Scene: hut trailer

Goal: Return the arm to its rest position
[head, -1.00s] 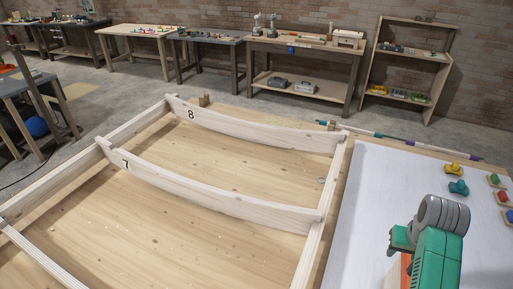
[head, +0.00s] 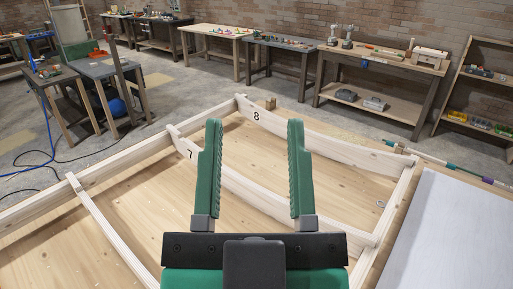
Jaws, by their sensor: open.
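My gripper (head: 254,170) stands in the middle foreground of the head view. Its two green ribbed fingers point up and away and are spread wide apart. Nothing is between them except the view of the frame beyond. I cannot tell from this one view how high the gripper is above the frame.
The wooden frame (head: 110,146) lies on a plank surface (head: 60,240). A white sheet (head: 465,230) is at the right, with a striped rod (head: 455,165) behind it. Workbenches (head: 385,70) and a shelf (head: 485,100) line the brick wall. Bare floor lies between.

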